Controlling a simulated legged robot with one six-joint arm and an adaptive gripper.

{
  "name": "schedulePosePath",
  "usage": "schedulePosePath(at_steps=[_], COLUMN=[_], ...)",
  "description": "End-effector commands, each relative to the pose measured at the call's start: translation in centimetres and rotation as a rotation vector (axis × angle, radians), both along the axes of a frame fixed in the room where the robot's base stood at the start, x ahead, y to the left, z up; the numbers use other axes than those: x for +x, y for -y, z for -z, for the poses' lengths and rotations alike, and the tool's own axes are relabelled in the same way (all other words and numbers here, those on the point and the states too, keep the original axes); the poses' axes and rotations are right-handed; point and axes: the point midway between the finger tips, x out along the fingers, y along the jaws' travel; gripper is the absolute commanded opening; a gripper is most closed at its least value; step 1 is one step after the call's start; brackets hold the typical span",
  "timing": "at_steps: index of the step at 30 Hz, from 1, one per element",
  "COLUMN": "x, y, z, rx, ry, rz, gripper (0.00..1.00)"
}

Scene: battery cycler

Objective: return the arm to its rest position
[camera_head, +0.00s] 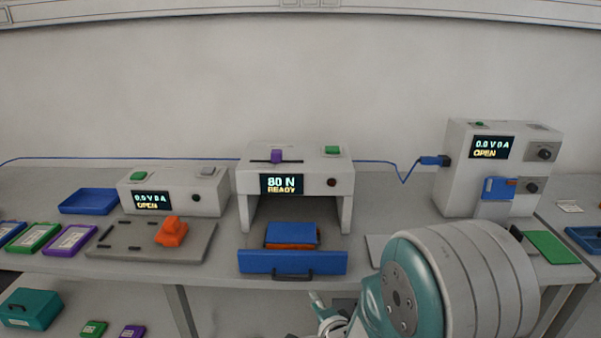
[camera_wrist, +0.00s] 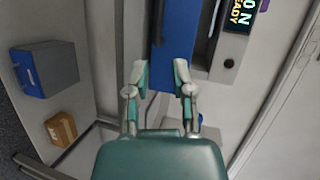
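My arm's large teal-and-white joint (camera_head: 455,285) fills the lower right of the head view. Only a small part of my gripper shows low at the middle, beside that joint and in front of the bench. In the wrist view my gripper (camera_wrist: 158,75) has its two fingers apart with nothing between them. Beyond the fingertips is the blue drawer front with a dark handle; it shows in the wrist view (camera_wrist: 180,35) and in the head view (camera_head: 292,262). The fingers look apart from the drawer front, though the exact gap cannot be told.
The press (camera_head: 294,160) reads 80 N READY, with a blue block (camera_head: 291,234) below it. Left stand a cycler (camera_head: 175,192), an orange clamp (camera_head: 172,231) on a plate, and a blue tray (camera_head: 89,202). Right stands a taller cycler (camera_head: 497,165) and a green pad (camera_head: 552,247).

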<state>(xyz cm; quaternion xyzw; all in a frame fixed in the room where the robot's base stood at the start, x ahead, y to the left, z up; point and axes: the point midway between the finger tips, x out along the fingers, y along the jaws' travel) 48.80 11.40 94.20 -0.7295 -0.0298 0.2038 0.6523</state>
Motion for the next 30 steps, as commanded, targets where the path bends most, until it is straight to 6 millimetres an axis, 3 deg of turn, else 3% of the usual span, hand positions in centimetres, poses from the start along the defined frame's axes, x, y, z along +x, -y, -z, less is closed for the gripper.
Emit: schedulePosePath(at_steps=[1,8,14,20,30], x=[0.1,-1.3,-4.6,-9.8,-20.8], y=[0.7,4.0,6.8,9.1,11.1], z=[-1.4,-5.7,-9.2,-12.3,-15.9], rx=[-0.07,-0.435,-0.713,-0.947,-1.221], ry=[0.001,-0.082,-0.18,-0.285,-0.417], rz=[0.004,-0.028,-0.108,-0.246,-0.579], gripper=[0.31,0.31,0.31,0.31,0.31])
